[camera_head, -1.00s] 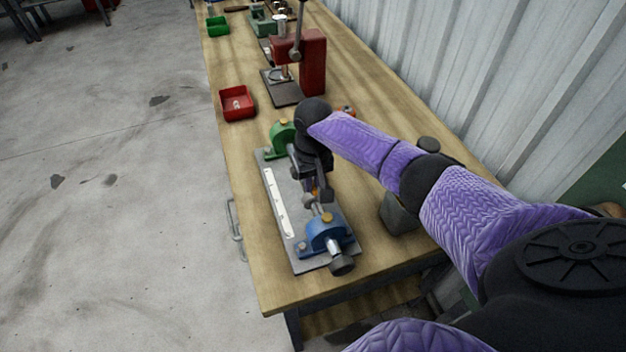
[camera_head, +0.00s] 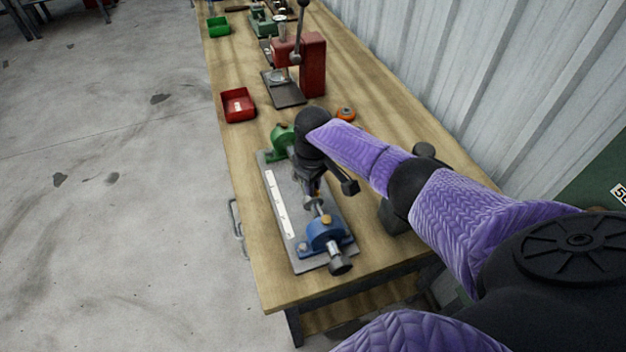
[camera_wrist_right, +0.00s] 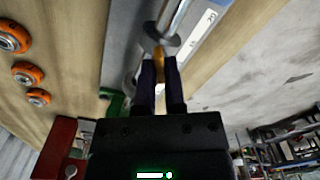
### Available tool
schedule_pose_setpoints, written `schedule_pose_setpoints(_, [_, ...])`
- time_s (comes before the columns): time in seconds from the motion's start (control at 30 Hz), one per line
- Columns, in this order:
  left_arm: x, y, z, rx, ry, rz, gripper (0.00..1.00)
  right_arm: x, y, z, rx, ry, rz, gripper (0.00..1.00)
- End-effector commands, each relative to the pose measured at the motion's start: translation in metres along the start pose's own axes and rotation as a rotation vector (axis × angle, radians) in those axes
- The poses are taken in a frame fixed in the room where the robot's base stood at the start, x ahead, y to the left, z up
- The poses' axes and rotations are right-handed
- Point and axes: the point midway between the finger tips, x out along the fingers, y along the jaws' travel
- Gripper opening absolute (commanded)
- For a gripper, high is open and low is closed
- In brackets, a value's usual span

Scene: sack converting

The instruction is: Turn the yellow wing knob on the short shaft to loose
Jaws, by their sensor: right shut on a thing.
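The yellow wing knob (camera_wrist_right: 159,58) shows in the right wrist view between the two dark fingers of my right gripper (camera_wrist_right: 160,75), which is shut on it. It sits beside a grey collar on the bright metal shaft (camera_wrist_right: 178,16). In the head view my right gripper (camera_head: 315,188) points down over the grey base plate (camera_head: 285,222), between the green bearing block (camera_head: 280,145) and the blue bearing block (camera_head: 325,232). My wrist hides the knob and much of the shaft there. My left gripper is not in view.
A red bin (camera_head: 238,104) and a red press (camera_head: 312,65) stand farther along the wooden bench. An orange wheel (camera_head: 345,114) lies behind my wrist; several show in the wrist view (camera_wrist_right: 26,74). A corrugated wall (camera_head: 480,80) runs along the right.

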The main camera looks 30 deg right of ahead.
Motion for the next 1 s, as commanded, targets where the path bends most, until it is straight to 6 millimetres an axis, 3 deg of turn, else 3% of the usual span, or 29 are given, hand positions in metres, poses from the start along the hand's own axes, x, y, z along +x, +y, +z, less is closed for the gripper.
schedule_pose_setpoints(0.33, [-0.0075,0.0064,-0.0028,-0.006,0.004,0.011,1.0,-0.001,0.0,-0.0004,-0.324,0.001,0.0,0.0])
schedule_pose_setpoints(1.0, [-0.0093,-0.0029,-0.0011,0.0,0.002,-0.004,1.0,-0.0005,0.0001,-0.0007,-0.888,0.003,0.001,0.0])
